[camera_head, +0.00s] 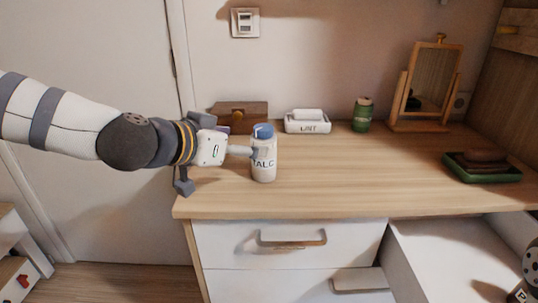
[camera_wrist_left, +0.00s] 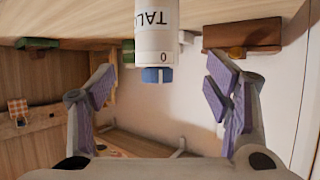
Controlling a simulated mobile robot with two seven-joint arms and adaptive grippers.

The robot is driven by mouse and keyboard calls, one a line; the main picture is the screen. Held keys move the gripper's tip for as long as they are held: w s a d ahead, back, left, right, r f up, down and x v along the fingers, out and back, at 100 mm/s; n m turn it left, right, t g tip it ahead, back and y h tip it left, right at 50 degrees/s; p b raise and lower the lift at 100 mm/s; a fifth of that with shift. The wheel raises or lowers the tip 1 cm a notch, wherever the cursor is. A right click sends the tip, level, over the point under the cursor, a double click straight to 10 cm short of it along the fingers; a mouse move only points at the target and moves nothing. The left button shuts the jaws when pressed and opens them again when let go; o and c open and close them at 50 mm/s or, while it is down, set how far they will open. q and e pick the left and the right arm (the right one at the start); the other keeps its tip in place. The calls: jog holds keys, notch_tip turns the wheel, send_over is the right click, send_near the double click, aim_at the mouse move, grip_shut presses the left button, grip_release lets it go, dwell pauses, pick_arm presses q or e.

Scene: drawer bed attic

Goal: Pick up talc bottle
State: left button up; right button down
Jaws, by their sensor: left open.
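The talc bottle (camera_head: 263,160), white with a blue cap and dark lettering, stands upright near the left end of the wooden dresser top. In the left wrist view the talc bottle (camera_wrist_left: 156,38) appears upside down, cut by the top edge, in line with the gap between the fingers. My left gripper (camera_head: 240,150) comes in from the left, level with the bottle's upper part and close to it. In the wrist view its purple-padded fingers (camera_wrist_left: 162,92) are spread apart with nothing between the pads. Whether any finger touches the bottle is unclear.
Behind stand a brown wooden box (camera_head: 240,116), a white labelled dish (camera_head: 307,123), a green jar (camera_head: 362,115) and a framed mirror (camera_head: 432,85). A green tray (camera_head: 483,167) sits at right. A drawer (camera_head: 455,255) is pulled out below right. The top's middle is clear.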

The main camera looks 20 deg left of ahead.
pick_arm(q)
jog(key=x, duration=0.3)
jog(key=b+x, duration=0.1)
jog(key=x, duration=0.2)
jog(key=f+b+x, duration=0.1)
jog(key=x, duration=0.2)
jog(key=shift+s+d, duration=0.1)
jog(key=shift+s, duration=0.2)
jog(key=shift+w, duration=0.15)
jog(key=shift+r, duration=0.25)
jog(key=shift+c, duration=0.5)
jog(key=c, duration=1.3)
pick_arm(e)
jog(key=shift+g, duration=0.6)
jog(key=s+f, duration=0.3)
jog(key=shift+s+f, duration=0.15)
